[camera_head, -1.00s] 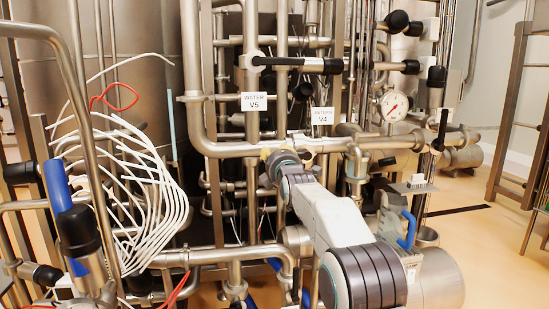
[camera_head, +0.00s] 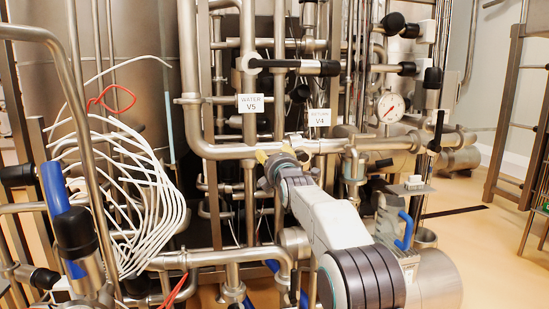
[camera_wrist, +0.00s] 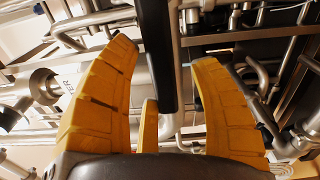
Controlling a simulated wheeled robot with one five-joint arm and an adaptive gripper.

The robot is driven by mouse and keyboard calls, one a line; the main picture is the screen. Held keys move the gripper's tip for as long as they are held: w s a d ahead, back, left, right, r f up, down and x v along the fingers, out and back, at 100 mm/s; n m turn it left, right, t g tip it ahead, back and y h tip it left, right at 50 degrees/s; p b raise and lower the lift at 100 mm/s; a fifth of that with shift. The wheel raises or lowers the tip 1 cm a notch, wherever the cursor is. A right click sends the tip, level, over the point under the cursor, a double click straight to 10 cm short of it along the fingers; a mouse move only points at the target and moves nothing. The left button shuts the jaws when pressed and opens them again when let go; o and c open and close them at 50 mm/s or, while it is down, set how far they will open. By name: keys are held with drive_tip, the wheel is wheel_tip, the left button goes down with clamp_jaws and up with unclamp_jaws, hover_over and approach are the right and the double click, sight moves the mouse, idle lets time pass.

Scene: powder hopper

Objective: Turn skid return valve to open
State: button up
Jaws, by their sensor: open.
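The RETURN V4 label (camera_head: 319,118) hangs in the middle of the pipework in the head view. A short black part (camera_head: 300,92) sits just above and left of it; I cannot tell whether it is the return valve's handle. My gripper (camera_head: 268,156) is below and left of the label, in front of a horizontal pipe, mostly hidden behind my own wrist. In the wrist view its yellow fingers (camera_wrist: 155,95) are spread wide. A black bar (camera_wrist: 158,50) reaches down from the top between them, with no finger visibly closed on it. The bar's far end is out of view.
The WATER V5 label (camera_head: 251,104) hangs to the left, below a long black lever (camera_head: 305,67) lying level. A pressure gauge (camera_head: 390,107) is at right. White cables (camera_head: 130,190) bulge out at left. Steel pipes (camera_head: 235,150) crowd around my gripper.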

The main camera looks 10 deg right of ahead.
drive_tip(key=shift+a+f, duration=0.3)
drive_tip(key=shift+f, duration=0.55)
drive_tip(key=s+r, duration=0.1)
drive_tip(key=s, duration=1.1)
drive_tip(key=shift+d+r, duration=0.2)
drive_tip(key=shift+d, duration=0.1)
drive_tip(key=shift+r, duration=0.1)
